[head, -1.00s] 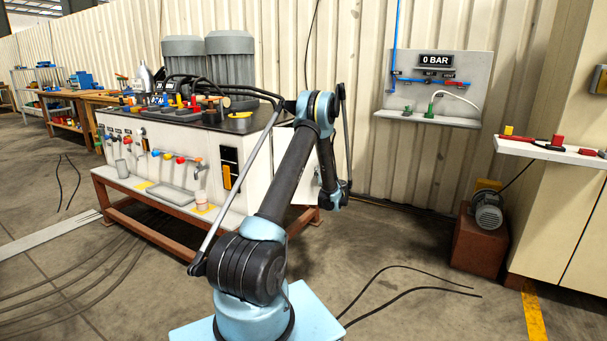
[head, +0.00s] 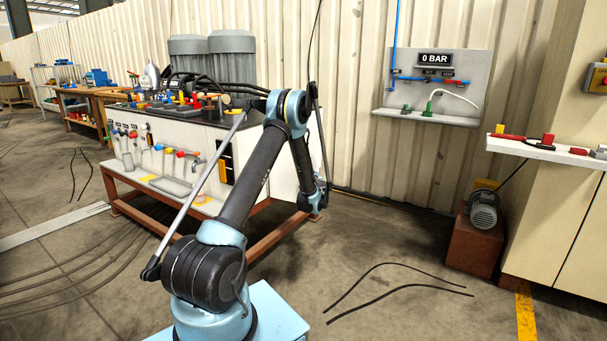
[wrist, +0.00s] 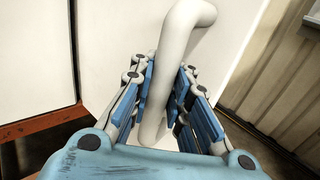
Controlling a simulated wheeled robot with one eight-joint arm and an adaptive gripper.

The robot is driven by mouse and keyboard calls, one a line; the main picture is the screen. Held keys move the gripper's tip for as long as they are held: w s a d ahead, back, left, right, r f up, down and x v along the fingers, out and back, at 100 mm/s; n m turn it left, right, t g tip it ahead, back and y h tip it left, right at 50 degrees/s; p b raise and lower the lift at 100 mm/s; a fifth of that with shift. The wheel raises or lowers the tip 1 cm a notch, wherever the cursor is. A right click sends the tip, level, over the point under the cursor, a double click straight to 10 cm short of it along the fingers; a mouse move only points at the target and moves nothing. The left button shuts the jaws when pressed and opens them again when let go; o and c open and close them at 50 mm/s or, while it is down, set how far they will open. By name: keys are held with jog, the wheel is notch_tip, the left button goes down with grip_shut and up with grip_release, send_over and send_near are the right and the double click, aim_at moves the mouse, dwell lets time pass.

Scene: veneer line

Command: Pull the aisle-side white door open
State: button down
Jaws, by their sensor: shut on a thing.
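The white door (wrist: 112,50) fills the middle of the wrist view, with a pale, bent bar handle (wrist: 188,28) on it. My gripper (wrist: 168,85) has its blue-padded fingers on both sides of the handle and is shut on it. A dark seam separates the door from a white panel (wrist: 35,55) at left. The door looks angled to that panel, but I cannot tell how far open it stands. In the head view my arm reaches to the right end of the white cabinet (head: 200,136) and hides most of the door and the grip.
The cabinet stands on a red-brown frame (head: 150,214), with hoses and taps on it. A wall board (head: 470,75) reads 0 BAR. A small motor (head: 484,208) sits on a brown block at right. Cables (head: 400,288) lie on the otherwise clear floor in front.

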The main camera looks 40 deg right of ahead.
jog(key=shift+s+d, duration=0.15)
jog(key=shift+d, duration=0.05)
jog(key=c, duration=1.6)
grip_release()
jog(key=v, duration=1.2)
jog(key=shift+a, duration=0.1)
